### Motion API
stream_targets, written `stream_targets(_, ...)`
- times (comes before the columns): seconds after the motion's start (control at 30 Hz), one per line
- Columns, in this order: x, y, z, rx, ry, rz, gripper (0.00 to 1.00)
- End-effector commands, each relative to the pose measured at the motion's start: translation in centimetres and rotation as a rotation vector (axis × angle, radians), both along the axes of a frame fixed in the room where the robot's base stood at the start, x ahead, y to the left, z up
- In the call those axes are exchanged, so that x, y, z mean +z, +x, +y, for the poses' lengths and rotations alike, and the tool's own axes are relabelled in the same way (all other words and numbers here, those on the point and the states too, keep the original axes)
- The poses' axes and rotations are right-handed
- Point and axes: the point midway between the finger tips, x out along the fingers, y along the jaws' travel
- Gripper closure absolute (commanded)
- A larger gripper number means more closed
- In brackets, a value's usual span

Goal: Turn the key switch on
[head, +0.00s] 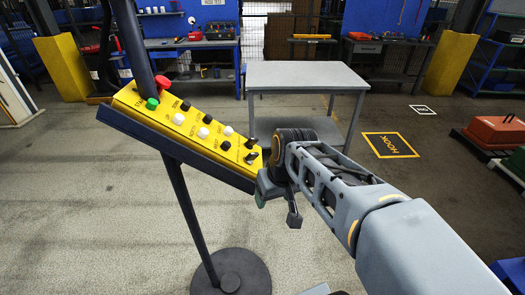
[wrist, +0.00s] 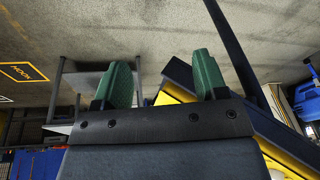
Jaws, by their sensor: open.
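The yellow control panel (head: 195,115) is a long sloping box on a stand, with its lower end at the right. At that end are small black knobs (head: 251,143); I cannot tell which is the key switch, as the labels are too small to read. My gripper (head: 276,197) is at the panel's lower right end, beside its edge. In the wrist view its green fingers (wrist: 162,82) are apart with nothing held between them. The panel's yellow face (wrist: 170,98) shows partly behind the right finger. No key switch shows there.
A red mushroom button (head: 162,82) and several white and black buttons line the panel. The dark stand post (head: 185,205) rises from a round base (head: 232,272). A grey table (head: 305,75) stands behind. Open floor (head: 90,200) lies to the left.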

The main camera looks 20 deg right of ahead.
Motion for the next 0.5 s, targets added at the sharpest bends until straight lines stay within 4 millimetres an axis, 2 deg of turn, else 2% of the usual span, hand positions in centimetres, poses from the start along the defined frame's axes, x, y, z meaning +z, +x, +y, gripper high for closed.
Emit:
stream_targets(0.03, 2.0, 1.6, -0.6, 0.016, 0.037, 0.024, 0.34)
stream_targets(0.2, 7.2, 6.4, -2.7, 0.136, 0.198, 0.061, 0.34)
stream_targets(0.33, 10.3, 9.2, -4.7, 0.237, 0.309, 0.037, 0.34)
stream_targets(0.5, 12.7, 11.2, -6.9, 0.342, 0.399, -0.011, 0.34)
